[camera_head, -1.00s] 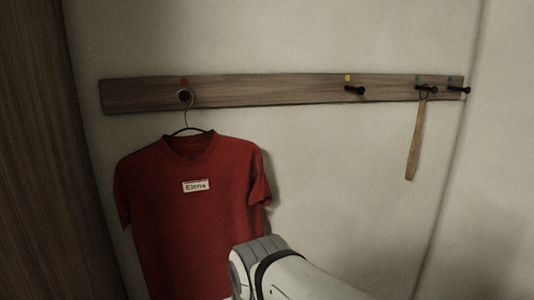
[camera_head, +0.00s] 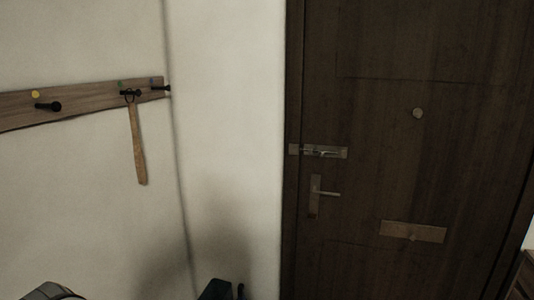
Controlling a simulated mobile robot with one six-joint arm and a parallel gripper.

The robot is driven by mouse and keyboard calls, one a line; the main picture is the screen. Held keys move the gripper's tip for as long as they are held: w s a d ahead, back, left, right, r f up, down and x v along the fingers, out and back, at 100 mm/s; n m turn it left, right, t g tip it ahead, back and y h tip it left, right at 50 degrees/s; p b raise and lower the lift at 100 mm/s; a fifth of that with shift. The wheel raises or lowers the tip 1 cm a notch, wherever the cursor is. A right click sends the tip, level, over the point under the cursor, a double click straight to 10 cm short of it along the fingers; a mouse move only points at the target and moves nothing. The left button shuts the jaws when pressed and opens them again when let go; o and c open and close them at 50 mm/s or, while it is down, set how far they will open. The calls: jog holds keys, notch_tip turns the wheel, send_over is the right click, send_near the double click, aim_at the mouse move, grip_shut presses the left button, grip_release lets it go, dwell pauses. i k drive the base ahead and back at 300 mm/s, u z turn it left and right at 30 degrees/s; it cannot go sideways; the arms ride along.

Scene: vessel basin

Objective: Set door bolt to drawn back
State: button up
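The door bolt (camera_head: 325,152) is a small metal slide bolt on a plate near the left edge of the dark wooden door (camera_head: 450,160). A small metal keeper (camera_head: 294,148) sits just left of it at the door's edge. The bolt's rod seems to reach left towards the keeper, but it is too small to tell surely. A dark part that looks like my gripper (camera_head: 226,291) shows at the bottom edge, well below and left of the bolt and apart from it. Most of it is cut off, so its opening is hidden.
A metal door handle (camera_head: 325,193) sits just below the bolt. The door also bears a round peephole (camera_head: 417,113) and a letter plate (camera_head: 412,232). A wooden hook rail (camera_head: 75,105) with a hanging shoehorn-like strip (camera_head: 137,150) is on the left wall.

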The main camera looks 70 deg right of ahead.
aim_at(322, 154)
jog(key=z, duration=0.6)
jog(key=k, duration=0.1)
jog(key=z, duration=1.85)
jog(key=i, duration=0.4)
jog(key=z, duration=0.3)
jog(key=k, duration=1.05)
jog(key=u, duration=0.3)
jog(key=i, duration=0.6)
jog(key=u, duration=0.1)
